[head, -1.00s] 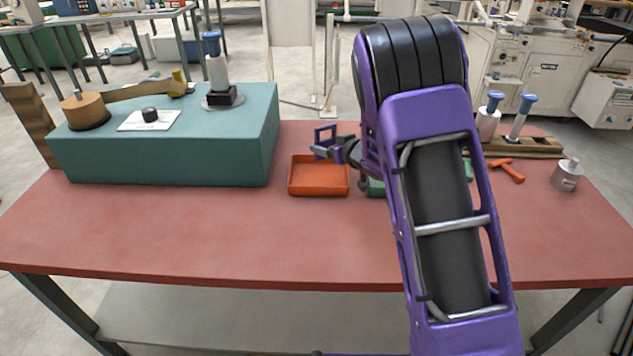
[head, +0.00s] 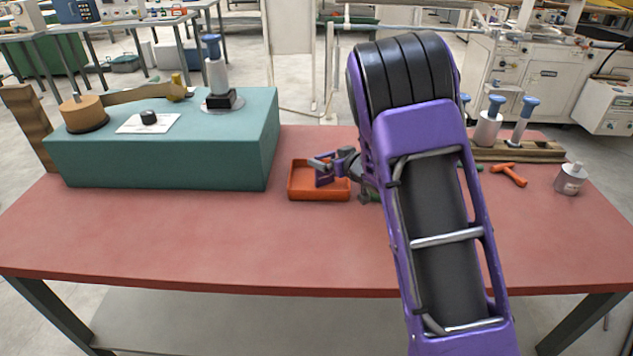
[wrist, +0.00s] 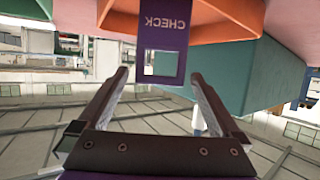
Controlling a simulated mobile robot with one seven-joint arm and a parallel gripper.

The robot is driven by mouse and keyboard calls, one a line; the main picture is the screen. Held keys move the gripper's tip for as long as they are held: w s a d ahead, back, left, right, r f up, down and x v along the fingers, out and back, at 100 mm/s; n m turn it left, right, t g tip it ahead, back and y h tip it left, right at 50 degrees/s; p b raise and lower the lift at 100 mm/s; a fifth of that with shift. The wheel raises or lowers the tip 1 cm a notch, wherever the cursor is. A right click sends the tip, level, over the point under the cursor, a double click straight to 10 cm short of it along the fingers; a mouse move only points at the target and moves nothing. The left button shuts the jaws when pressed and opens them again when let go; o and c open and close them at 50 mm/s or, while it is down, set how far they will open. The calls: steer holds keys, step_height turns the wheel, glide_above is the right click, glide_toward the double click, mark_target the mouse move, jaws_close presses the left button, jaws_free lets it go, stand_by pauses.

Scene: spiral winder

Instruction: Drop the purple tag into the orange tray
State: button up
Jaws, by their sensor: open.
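The purple tag (head: 325,180) shows in the head view at the orange tray (head: 318,195), within its outline. In the wrist view the tag (wrist: 163,52), lettered CHECK with a square window, appears upside down in front of the orange tray (wrist: 200,30). My gripper (head: 320,165) is over the tray, low. In the wrist view its fingers (wrist: 160,78) are apart, one on each side of the tag, with a gap on both sides. I cannot tell whether the tag rests on the tray floor.
A teal block (head: 170,160) with a wooden spool and a blue-topped post stands left of the tray. A green object (head: 374,197) is mostly hidden behind my arm. The red table front (head: 220,240) is clear.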

steer(key=p+v, duration=0.1)
steer(key=v, duration=1.6)
steer(key=shift+r, duration=0.15)
